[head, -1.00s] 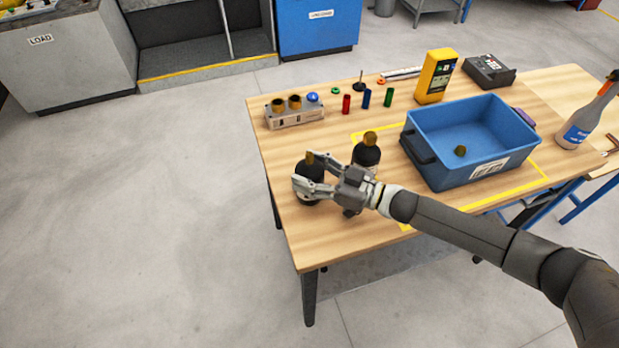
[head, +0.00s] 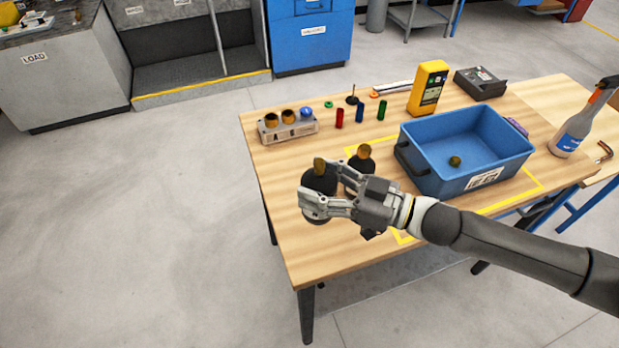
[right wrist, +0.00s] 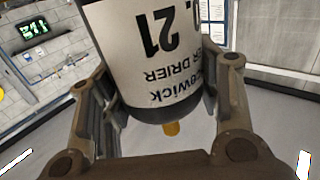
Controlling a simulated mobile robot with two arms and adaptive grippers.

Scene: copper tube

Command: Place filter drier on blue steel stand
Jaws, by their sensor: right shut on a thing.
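A filter drier (head: 319,179), a dark cylinder with a brass tip, is held by my right gripper (head: 313,203) over the front left of the wooden table. In the right wrist view, the filter drier (right wrist: 155,60) shows a white label, upside down, between the two fingers. It appears raised off the tabletop. A second dark, brass-tipped cylinder (head: 361,160) stands just behind the gripper, partly hidden by it. Blue steel legs (head: 578,212) show under the wooden top at the right; I cannot tell if they are the blue steel stand. My left gripper is not in view.
Open floor (head: 130,230) lies to the left.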

